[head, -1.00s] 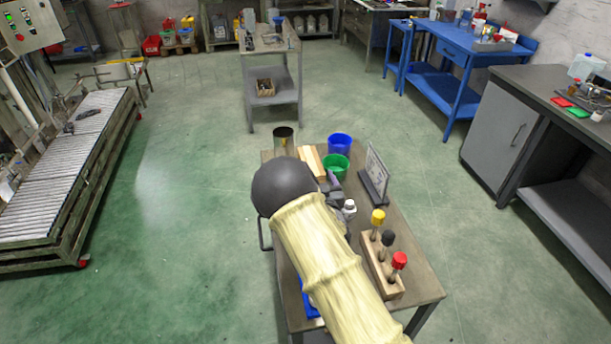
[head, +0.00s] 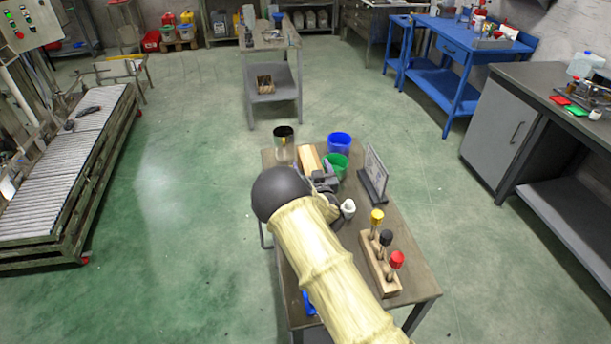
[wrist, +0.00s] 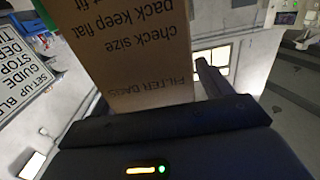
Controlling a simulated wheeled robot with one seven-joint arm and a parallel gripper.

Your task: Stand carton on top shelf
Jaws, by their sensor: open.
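The brown carton (wrist: 140,50) fills the upper middle of the wrist view, with upside-down print such as "FILTER BAGS" and "check size". In the head view a tan box (head: 309,161), which looks like the same carton, stands at the far end of the near table. My gripper (head: 325,180) is beside its near side, partly hidden by my arm. In the wrist view my open fingers reach up on both sides of the carton; I cannot tell if either touches it. A grey two-level stand (head: 270,44) is farther back, with a small box (head: 264,83) on its lower shelf.
Close by on the near table (head: 412,278) are a metal can (head: 284,148), blue cup (head: 340,142), green cup (head: 336,165), sign (head: 375,172), white cup (head: 348,208) and a wooden block with coloured-knob tools (head: 378,265). Open floor lies left and beyond.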

